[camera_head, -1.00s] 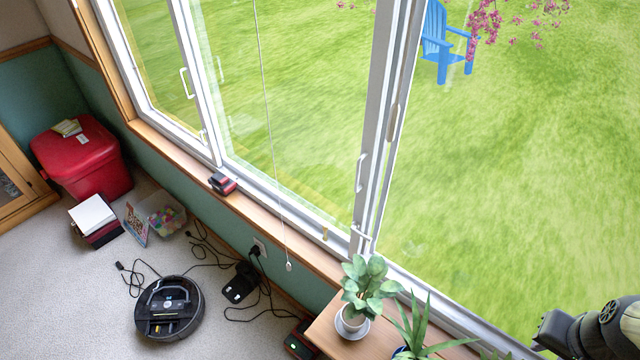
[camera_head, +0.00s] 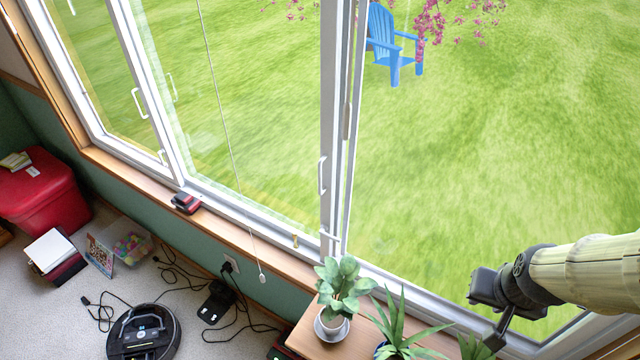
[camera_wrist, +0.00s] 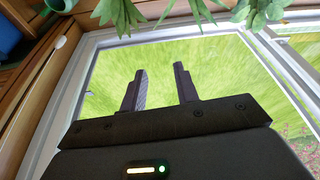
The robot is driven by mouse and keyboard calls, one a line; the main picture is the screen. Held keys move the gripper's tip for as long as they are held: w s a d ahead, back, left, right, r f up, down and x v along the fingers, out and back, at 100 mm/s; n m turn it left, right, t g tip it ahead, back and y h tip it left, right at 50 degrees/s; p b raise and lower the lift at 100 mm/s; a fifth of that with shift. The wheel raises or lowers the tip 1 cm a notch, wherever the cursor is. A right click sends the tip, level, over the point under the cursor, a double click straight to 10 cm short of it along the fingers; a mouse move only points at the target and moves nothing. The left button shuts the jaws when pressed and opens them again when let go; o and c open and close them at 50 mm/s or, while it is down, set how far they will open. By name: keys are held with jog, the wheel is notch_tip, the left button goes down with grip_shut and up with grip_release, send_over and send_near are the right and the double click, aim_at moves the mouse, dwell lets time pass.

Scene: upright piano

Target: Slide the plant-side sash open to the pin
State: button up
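The plant-side sash is the white-framed pane right of the middle uprights, with its frame (camera_head: 350,135) near the plants. A white pull handle (camera_head: 322,175) stands on the uprights, and another white handle (camera_head: 330,240) sits lower down. A small brass-coloured pin (camera_head: 295,240) stands on the sill side, left of the lower handle. My gripper (camera_wrist: 160,75) is open and empty in the wrist view, its two dark fingers apart before the glass and lawn. In the head view my arm is at the right, well away from the handles; its fingertips are hard to make out there.
A potted plant (camera_head: 343,290) and a spiky plant (camera_head: 398,330) stand on a wooden surface below the sash. Leaves (camera_wrist: 125,12) hang across the top of the wrist view. A cord pull (camera_head: 262,278) hangs left of the pin. A red-black object (camera_head: 186,202) sits on the sill.

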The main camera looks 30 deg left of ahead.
jog(key=w+a+f+n+t+y+b, duration=0.1)
jog(key=w+a+f+t+y+b, duration=0.15)
jog(key=a, duration=0.65)
jog(key=w+a+f+n+t+y+b, duration=0.1)
jog(key=w+a+n+t+b, duration=0.2)
jog(key=a, duration=0.6)
jog(key=s+a+r+t+y+b, duration=0.1)
jog(key=s+a+t+y+b, duration=0.1)
jog(key=a, duration=0.5)
jog(key=s+a+r+n+t+y+b, duration=0.1)
jog(key=s+a+r+t+y+b, duration=0.1)
jog(key=a, duration=0.5)
jog(key=s+t+y+b, duration=0.1)
jog(key=t+b, duration=0.1)
jog(key=shift+s+a+t, duration=0.3)
jog(key=shift+a+t, duration=0.05)
